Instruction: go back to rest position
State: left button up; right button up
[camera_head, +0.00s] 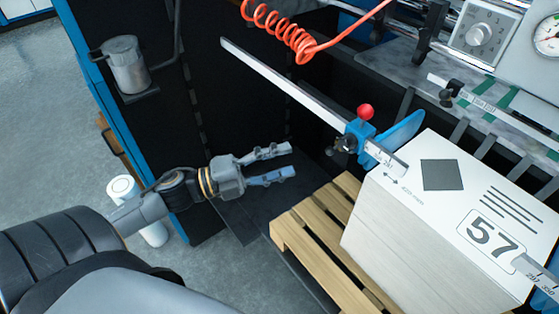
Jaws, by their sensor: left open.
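My left gripper (283,163) is open and empty, with its two fingers pointing right. It is in the middle of the head view, in front of the dark machine panels and beside the wooden pallet. Its arm comes in from the lower left. My right gripper is not in the head view.
A white box marked 57 (437,222) stands on the wooden pallet (291,239) at right. A metal ruler bar (285,88) with a blue clamp and red knob reaches above it. A white roll (151,233) stands on the floor, a metal canister (126,64) above. An orange coiled hose (281,26) hangs at the top.

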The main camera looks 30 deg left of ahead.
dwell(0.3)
